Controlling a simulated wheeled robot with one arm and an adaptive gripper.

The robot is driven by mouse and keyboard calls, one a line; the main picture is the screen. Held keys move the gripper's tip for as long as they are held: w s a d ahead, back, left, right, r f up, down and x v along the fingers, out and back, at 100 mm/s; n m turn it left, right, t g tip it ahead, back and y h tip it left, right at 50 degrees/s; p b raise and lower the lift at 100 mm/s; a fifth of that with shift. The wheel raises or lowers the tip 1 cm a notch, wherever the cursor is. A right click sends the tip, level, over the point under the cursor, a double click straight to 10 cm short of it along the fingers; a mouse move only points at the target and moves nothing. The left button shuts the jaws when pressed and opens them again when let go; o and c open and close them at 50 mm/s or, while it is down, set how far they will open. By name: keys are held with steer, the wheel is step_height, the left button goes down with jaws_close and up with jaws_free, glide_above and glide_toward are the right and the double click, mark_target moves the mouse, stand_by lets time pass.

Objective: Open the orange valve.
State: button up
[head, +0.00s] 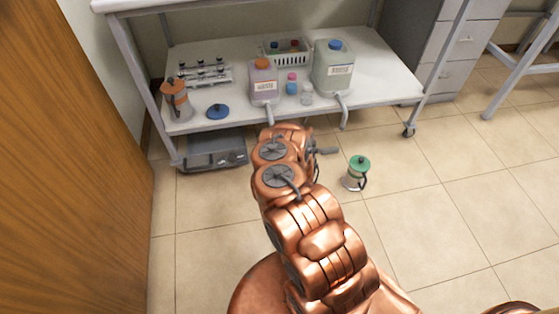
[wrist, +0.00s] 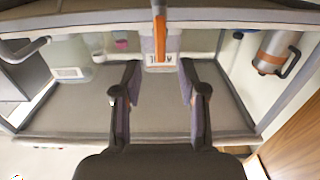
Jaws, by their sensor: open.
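In the wrist view, the orange valve (wrist: 160,38) is a narrow orange bar at the top centre, in front of a pale jug (wrist: 174,48) with a white label. In the head view this jug (head: 264,92) has an orange cap and a grey spout (head: 269,115) at the shelf's front; I cannot make out the valve there. My gripper (wrist: 160,85) is open and empty. Its two dark fingers are spread either side of the valve's line in the wrist picture, apart from it. In the head view my arm hides most of the gripper.
A larger blue-capped jug (head: 333,68) with its own spout (head: 342,112) stands to the right. Small bottles (head: 291,84), a white basket (head: 288,54) and an orange-lidded flask (head: 175,100) share the shelf (head: 385,82). A green-lidded flask (head: 356,174) stands on the floor.

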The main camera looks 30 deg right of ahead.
steer(key=shift+v, duration=1.15)
